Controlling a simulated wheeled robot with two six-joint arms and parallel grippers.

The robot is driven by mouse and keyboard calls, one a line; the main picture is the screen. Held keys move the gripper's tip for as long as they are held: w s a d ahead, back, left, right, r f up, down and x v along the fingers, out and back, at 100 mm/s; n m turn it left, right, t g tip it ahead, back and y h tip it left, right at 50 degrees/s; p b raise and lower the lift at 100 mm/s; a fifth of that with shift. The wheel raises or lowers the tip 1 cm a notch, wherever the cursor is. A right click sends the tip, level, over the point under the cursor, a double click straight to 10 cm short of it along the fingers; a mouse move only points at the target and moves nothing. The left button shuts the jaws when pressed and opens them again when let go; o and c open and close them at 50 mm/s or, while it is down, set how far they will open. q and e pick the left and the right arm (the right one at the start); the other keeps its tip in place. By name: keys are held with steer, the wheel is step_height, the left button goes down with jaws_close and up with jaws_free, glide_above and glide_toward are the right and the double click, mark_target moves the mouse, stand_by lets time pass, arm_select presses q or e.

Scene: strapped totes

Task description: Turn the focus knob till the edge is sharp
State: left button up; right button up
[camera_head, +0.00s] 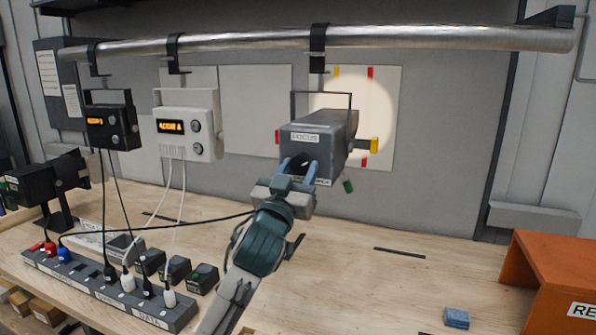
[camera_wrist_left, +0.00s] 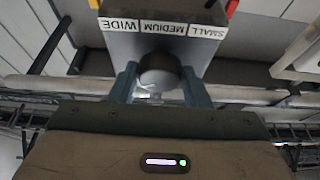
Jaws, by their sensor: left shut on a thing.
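A dark grey spotlight (camera_head: 335,132) with a FOCUS label (camera_head: 306,138) hangs from the metal rail. It throws a round pale light spot (camera_head: 378,100) with a soft-looking edge on a white panel. My left gripper (camera_head: 298,172) is at the spotlight's near, lower end. In the left wrist view its fingers (camera_wrist_left: 160,85) stand either side of a dark round knob (camera_wrist_left: 160,70), shut on it. A strip reading SMALL, MEDIUM, WIDE (camera_wrist_left: 160,27), upside down there, is beside that knob. My right gripper is not in view.
A black box (camera_head: 110,127) and a white box (camera_head: 188,130), both with lit displays, hang left of the spotlight. Their cables run to a power strip (camera_head: 110,290). An orange box (camera_head: 550,275) and small blue block (camera_head: 456,317) are at right. The bench middle is mostly clear.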

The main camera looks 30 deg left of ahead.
arm_select(q)
steer(key=m+h, duration=0.1)
steer(key=m, duration=0.1)
steer(key=m+p, duration=0.1)
steer(key=shift+a+r+m+h+p, duration=0.15)
steer(key=shift+m+h+p, duration=0.15)
steer(key=shift+m+h, duration=0.7)
steer(key=shift+m, duration=0.3)
steer(key=o, duration=1)
steer(key=shift+w+f, duration=0.1)
steer(key=shift+f, duration=0.1)
steer(key=shift+c, duration=0.2)
